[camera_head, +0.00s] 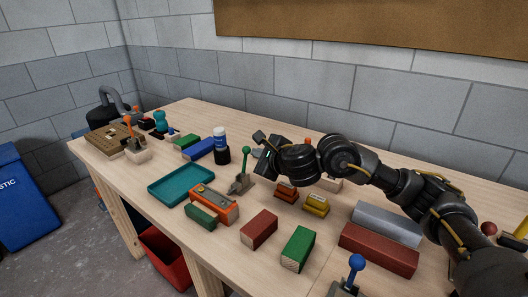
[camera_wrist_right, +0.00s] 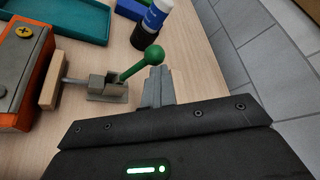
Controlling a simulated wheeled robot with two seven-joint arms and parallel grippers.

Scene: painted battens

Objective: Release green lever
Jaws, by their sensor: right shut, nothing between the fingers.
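The green lever (camera_head: 246,150) has a round green knob on a grey metal clamp base, near the middle of the table. In the right wrist view its knob (camera_wrist_right: 153,56) leans over the base (camera_wrist_right: 107,87), and a rod runs from the base to a wooden pad (camera_wrist_right: 52,80) beside an orange box. I cannot tell whether the pad touches the box. My right gripper (camera_head: 261,164) is just right of the lever. Its fingers (camera_wrist_right: 158,86) are together and empty, with the tips close to the knob; contact is unclear. My left gripper is out of view.
The orange box (camera_head: 214,204) and a teal tray (camera_head: 181,184) lie left of the lever. A blue-and-white bottle (camera_head: 220,146) stands behind it. Red (camera_head: 259,229) and green (camera_head: 297,248) battens lie in front. A blue-knobbed lever (camera_head: 356,263) is at the front edge.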

